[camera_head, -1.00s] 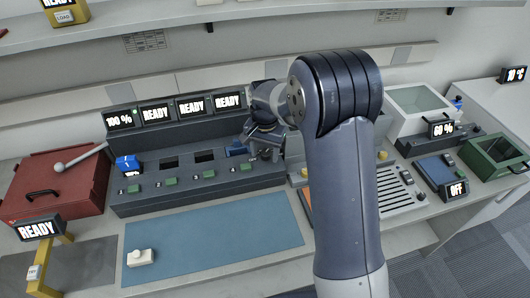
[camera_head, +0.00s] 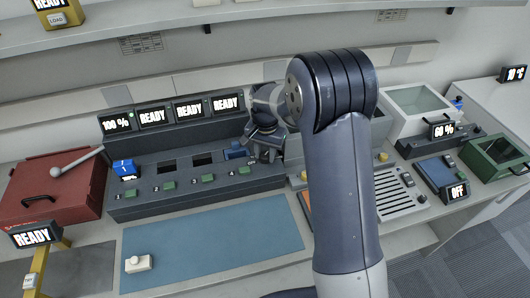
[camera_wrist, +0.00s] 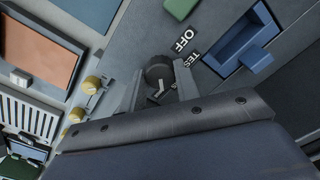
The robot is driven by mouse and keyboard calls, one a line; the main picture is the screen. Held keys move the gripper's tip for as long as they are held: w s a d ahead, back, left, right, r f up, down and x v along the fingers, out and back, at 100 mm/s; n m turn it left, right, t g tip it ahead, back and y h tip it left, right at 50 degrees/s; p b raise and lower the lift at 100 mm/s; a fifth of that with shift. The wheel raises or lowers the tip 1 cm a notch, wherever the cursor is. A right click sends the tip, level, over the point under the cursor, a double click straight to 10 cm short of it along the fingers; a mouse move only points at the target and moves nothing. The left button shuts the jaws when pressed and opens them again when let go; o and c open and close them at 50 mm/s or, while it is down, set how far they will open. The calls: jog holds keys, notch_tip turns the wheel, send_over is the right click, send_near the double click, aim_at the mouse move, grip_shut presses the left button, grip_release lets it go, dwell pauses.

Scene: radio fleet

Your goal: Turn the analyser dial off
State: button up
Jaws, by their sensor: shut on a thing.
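The analyser dial (camera_wrist: 160,73) is a dark round knob with a pale pointer mark, seen in the wrist view. Labels reading OFF (camera_wrist: 185,41) and TES, the latter partly cut off, lie beside it on the dark panel. My gripper (camera_wrist: 162,84) has one finger on each side of the dial and is shut on it. In the head view my gripper (camera_head: 264,148) is at the right end of the dark bank of bays (camera_head: 190,199), and the dial is hidden there behind my gripper and arm.
A blue bay (camera_wrist: 243,45) lies close right of the dial in the wrist view. Yellow knobs (camera_wrist: 92,84) stand to its left. In the head view a blue mat (camera_head: 210,240) with a white block (camera_head: 138,263) lies in front, and a red case (camera_head: 52,190) stands left.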

jog(key=shift+n, duration=0.3)
jog(key=n+b, duration=0.1)
jog(key=n, duration=0.5)
jog(key=n+b, duration=0.1)
jog(key=n, duration=1.2)
jog(key=shift+n, duration=0.4)
jog(key=n, duration=0.6)
jog(key=shift+n, duration=0.3)
jog(key=o, duration=1)
jog(key=shift+c, duration=0.2)
